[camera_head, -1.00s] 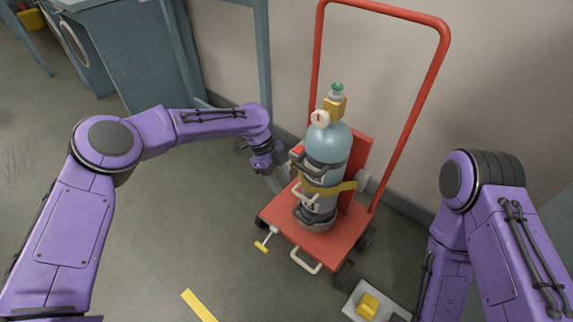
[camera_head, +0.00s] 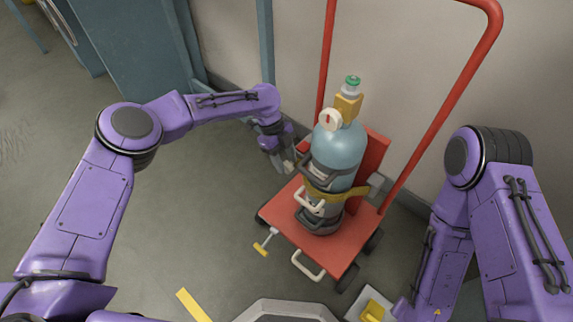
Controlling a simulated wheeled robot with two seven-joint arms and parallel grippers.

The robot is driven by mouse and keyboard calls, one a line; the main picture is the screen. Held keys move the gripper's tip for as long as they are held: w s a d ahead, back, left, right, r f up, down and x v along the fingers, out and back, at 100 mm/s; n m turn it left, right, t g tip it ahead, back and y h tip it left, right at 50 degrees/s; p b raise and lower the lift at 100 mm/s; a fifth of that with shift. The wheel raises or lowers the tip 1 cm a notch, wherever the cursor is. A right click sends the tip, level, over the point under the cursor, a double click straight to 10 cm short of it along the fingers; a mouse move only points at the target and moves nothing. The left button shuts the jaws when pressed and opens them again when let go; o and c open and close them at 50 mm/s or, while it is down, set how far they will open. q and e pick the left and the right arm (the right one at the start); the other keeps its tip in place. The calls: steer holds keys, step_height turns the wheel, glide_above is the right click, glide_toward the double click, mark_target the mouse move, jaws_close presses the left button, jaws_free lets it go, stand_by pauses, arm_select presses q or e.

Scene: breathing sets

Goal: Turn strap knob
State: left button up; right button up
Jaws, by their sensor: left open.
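A blue-grey gas cylinder (camera_head: 338,150) with a green-topped yellow valve (camera_head: 348,106) and a white gauge (camera_head: 330,119) stands upright on a red trolley (camera_head: 325,248). A yellow strap (camera_head: 345,191) runs around its lower part. I cannot clearly make out the strap knob; the gripper and the cylinder's handles crowd that side. My left gripper (camera_head: 285,163) is open, pointing down, close to the left of the cylinder near the trolley's back edge. No held thing shows in it.
The trolley's tall red handle (camera_head: 440,105) rises behind the cylinder near the wall. A yellow-handled lever (camera_head: 262,247) sticks out at its front left. The floor at left is clear.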

arm_select(q)
steer(key=shift+x, duration=0.85)
